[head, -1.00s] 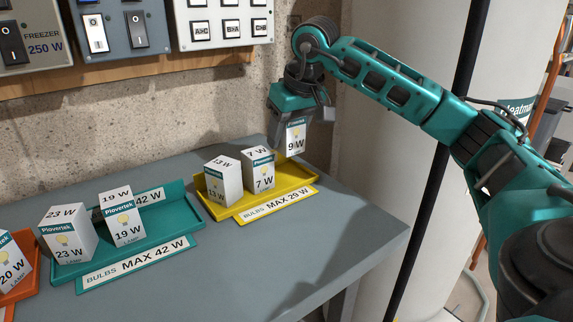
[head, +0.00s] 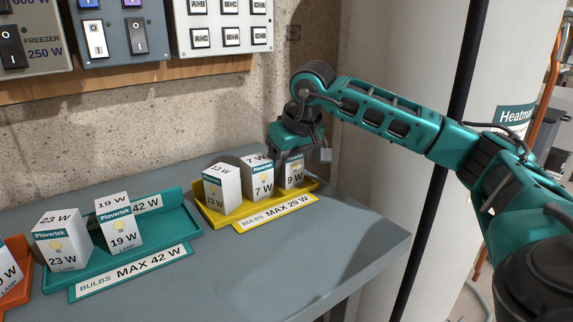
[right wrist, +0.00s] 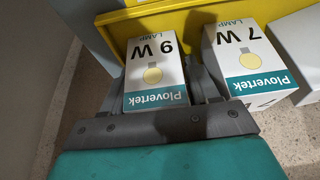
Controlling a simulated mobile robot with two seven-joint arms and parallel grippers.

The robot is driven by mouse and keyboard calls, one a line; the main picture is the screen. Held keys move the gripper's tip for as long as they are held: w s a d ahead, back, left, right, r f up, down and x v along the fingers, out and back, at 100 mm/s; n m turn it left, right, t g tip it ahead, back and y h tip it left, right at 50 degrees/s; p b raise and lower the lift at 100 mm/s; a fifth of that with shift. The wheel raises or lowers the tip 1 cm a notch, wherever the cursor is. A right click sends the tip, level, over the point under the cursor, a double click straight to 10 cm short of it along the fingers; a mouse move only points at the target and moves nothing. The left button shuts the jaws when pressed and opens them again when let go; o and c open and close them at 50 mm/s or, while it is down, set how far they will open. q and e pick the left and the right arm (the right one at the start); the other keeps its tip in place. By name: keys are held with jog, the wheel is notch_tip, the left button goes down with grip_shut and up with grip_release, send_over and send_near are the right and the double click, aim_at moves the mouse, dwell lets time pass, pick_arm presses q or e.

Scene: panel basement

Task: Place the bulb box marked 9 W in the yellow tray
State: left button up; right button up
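The white and teal bulb box marked 9 W (head: 292,174) stands upright at the right end of the yellow tray (head: 228,217), beside the 7 W box (head: 258,182). My right gripper (head: 305,158) is above and around the 9 W box, its fingers spread. The right wrist view shows the 9 W box (right wrist: 156,75) between the two fingers (right wrist: 160,95), with a narrow gap at the sides, and the tray's yellow wall (right wrist: 125,28) beyond. My left gripper is out of view.
A 13 W box (head: 222,190) stands at the tray's left end. A teal tray (head: 180,222) with 23 W and 19 W boxes and an orange tray (head: 22,285) lie further left. Switch panels hang on the wall behind. The table's front right is clear.

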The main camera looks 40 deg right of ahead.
jog(key=shift+d+r, duration=0.1)
jog(key=shift+r, duration=0.25)
jog(key=p+v, duration=0.2)
jog(key=v, duration=0.9)
jog(key=shift+s+r+p, duration=0.25)
jog(key=shift+r+p, duration=0.05)
jog(key=shift+p, duration=0.1)
